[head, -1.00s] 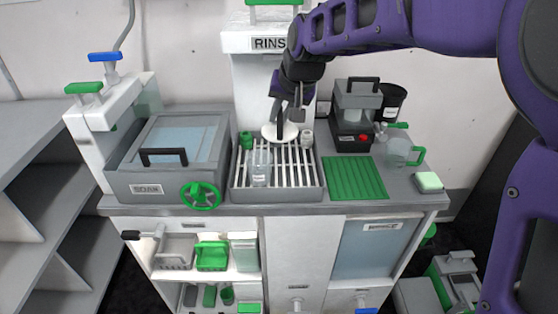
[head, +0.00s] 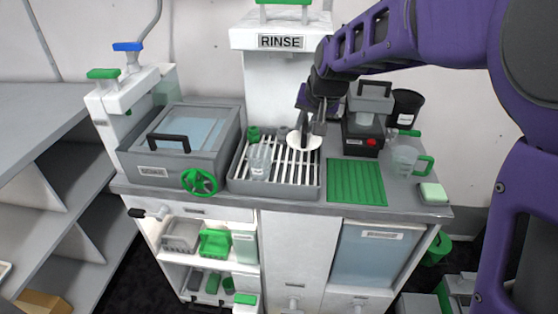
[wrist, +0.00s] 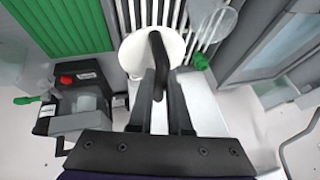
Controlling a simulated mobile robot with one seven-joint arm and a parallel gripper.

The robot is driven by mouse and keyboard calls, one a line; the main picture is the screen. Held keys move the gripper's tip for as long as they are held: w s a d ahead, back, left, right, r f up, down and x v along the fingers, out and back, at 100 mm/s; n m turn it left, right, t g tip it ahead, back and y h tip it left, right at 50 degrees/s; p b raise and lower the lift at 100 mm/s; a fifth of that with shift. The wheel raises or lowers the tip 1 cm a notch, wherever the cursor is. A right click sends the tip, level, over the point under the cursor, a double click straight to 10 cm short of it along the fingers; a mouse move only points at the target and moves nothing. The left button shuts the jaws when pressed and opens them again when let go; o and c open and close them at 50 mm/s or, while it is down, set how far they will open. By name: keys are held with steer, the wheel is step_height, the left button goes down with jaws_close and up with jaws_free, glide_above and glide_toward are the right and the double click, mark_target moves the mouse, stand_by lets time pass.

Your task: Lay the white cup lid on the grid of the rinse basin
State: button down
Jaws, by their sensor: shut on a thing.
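The white cup lid (head: 304,141) is a round disc with a dark upright handle. My gripper (head: 313,122) is shut on that handle. In the wrist view the lid (wrist: 134,52) lies just beyond the fingertips of my gripper (wrist: 158,82), with the bars beyond it. The lid is over the back right part of the rinse basin (head: 272,189), whose grid (head: 290,168) has white bars. I cannot tell whether the lid touches the bars. My gripper and wrist hide part of the basin's back right corner.
A clear cup (head: 259,162) stands on the grid's left part. A green ribbed mat (head: 356,182) lies right of the basin, with a grey machine (head: 362,130) behind it. The soak basin (head: 180,145) is at left. A clear jug (head: 404,160) stands at right.

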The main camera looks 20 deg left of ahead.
mark_target(311, 147)
step_height(311, 147, down, 10)
steer(key=shift+d+f+b, duration=0.1)
steer(key=shift+b, duration=0.75)
steer(key=shift+f, duration=0.1)
steer(key=c, duration=0.9)
jaws_free()
steer(key=shift+o, duration=0.2)
steer(key=shift+d+r, duration=0.1)
steer(key=shift+r, duration=0.3)
steer(key=p+v, duration=0.1)
steer(key=v, duration=1)
steer(key=shift+s+r, duration=0.15)
steer(key=shift+s, duration=0.1)
steer(key=shift+w, duration=0.1)
